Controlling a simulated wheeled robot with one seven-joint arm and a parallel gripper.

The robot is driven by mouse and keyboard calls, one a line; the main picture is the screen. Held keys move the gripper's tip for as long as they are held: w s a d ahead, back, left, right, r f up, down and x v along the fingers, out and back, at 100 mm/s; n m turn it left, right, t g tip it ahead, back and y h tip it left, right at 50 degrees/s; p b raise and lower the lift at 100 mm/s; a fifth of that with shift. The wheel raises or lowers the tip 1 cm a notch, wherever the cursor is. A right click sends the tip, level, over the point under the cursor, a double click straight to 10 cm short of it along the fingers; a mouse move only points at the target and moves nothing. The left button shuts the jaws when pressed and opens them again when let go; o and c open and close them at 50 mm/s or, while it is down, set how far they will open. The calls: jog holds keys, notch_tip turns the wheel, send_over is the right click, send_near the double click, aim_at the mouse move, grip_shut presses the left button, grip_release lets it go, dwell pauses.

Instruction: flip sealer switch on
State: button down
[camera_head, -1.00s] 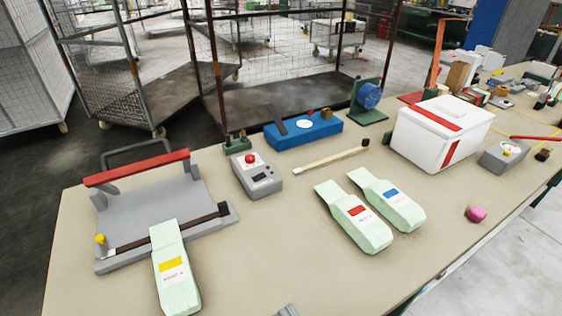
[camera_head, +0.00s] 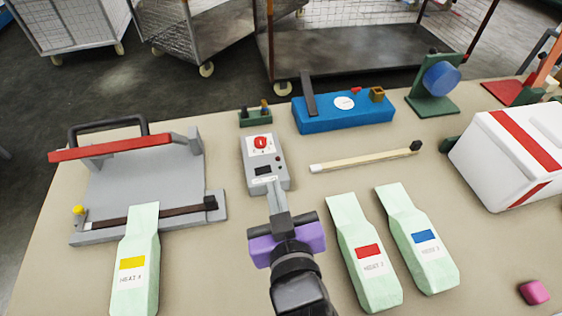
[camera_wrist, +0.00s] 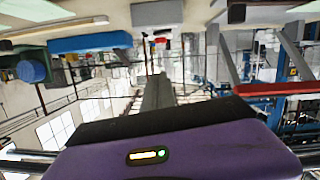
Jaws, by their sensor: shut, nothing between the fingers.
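A grey control box (camera_head: 266,178) stands on the table in the head view. Its top has a red round knob (camera_head: 261,142) on a white plate, a small dark red button and a black window. I cannot tell which part is the switch. Left of it stands the grey sealer (camera_head: 150,180) with a red lever bar (camera_head: 110,148), raised; a mint bag with a yellow label (camera_head: 133,263) lies across its front. My gripper (camera_head: 273,186), with a purple body, is shut and empty, its tips at the box's near edge. I cannot tell whether they touch. The gripper (camera_wrist: 158,92) also shows in the wrist view.
Two mint bags, with a red label (camera_head: 369,251) and a blue label (camera_head: 424,237), lie right of my gripper. A pink block (camera_head: 534,292) lies front right.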

jog(key=shift+d+f, duration=0.1)
jog(key=shift+w, duration=0.1)
jog(key=p, duration=0.2)
send_over(273, 174)
jog(key=s, duration=0.2)
jog(key=shift+a+f, duration=0.15)
jog(key=shift+f, duration=0.4)
jog(key=shift+a+f, duration=0.15)
jog(key=shift+f, duration=0.35)
jog(key=f, duration=0.3)
jog(key=shift+d+f, duration=0.2)
jog(key=shift+w+f, duration=0.1)
jog(key=shift+f, duration=0.3)
jog(key=shift+d+f+m+b, duration=0.2)
jog(key=shift+f+m+b, duration=0.3)
jog(key=shift+b, duration=0.1)
jog(key=shift+r, duration=0.15)
